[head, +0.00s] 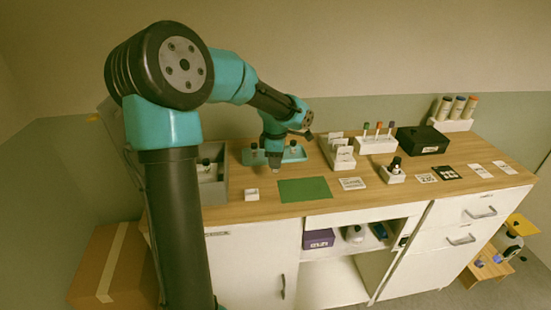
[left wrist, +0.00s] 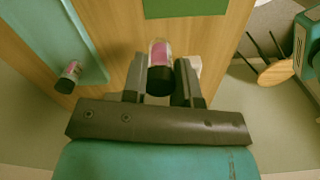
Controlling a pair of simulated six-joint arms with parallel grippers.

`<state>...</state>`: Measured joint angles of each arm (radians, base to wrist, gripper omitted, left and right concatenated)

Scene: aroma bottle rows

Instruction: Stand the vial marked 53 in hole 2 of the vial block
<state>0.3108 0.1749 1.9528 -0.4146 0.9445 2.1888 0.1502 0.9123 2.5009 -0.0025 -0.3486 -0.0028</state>
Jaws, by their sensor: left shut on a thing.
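My left gripper (head: 276,167) is over the wooden counter in front of the teal tray (head: 296,153). In the left wrist view, its two fingers (left wrist: 158,88) are shut on a vial (left wrist: 160,54) with a black cap and a pink band. The number on this vial cannot be read. Another dark-capped, pink-banded vial (left wrist: 70,70) is on the teal tray, apart from the gripper. I cannot tell for sure which thing is the vial block; a white block (head: 391,178) with a dark-capped bottle stands right of centre. Its hole numbers cannot be read. My right gripper is out of view.
A green mat (head: 304,190) lies clear at the front. A small white block (head: 252,194) is left of it, near a grey bin (head: 213,188). White racks (head: 376,146) and a black box (head: 421,140) stand at the back right.

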